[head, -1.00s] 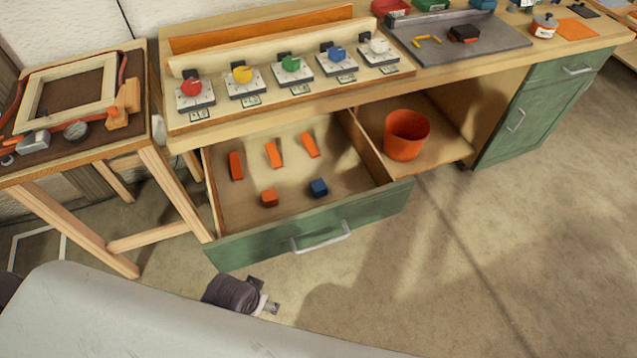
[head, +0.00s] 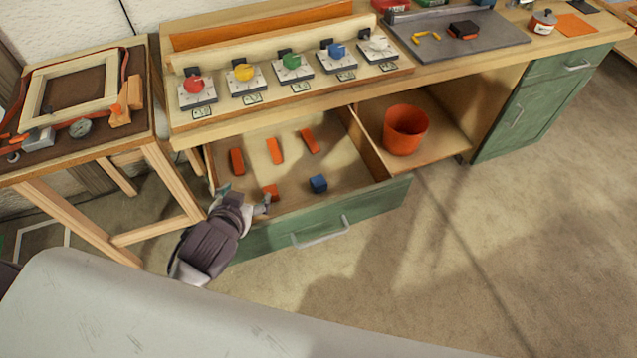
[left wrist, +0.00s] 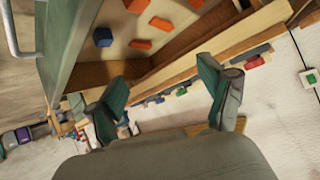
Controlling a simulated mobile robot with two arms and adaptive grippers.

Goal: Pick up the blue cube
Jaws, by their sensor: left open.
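The blue cube (head: 318,183) lies on the floor of the open drawer (head: 345,213), towards its front. It also shows in the left wrist view (left wrist: 102,37) at the upper left. My left gripper (head: 245,196) is open and empty at the drawer's front left, to the left of the blue cube and apart from it. Its two green-tipped fingers stand wide apart in the left wrist view (left wrist: 162,74). An orange cube (head: 270,191) lies between the gripper and the blue cube, partly hidden by a finger. My right gripper is not in view.
Several orange laths (head: 275,151) lie further back in the drawer. A red-orange bucket (head: 405,130) stands in the compartment to the right. The workbench with a row of coloured knobs (head: 292,63) overhangs the drawer's back. A small wooden table (head: 150,125) stands at the left.

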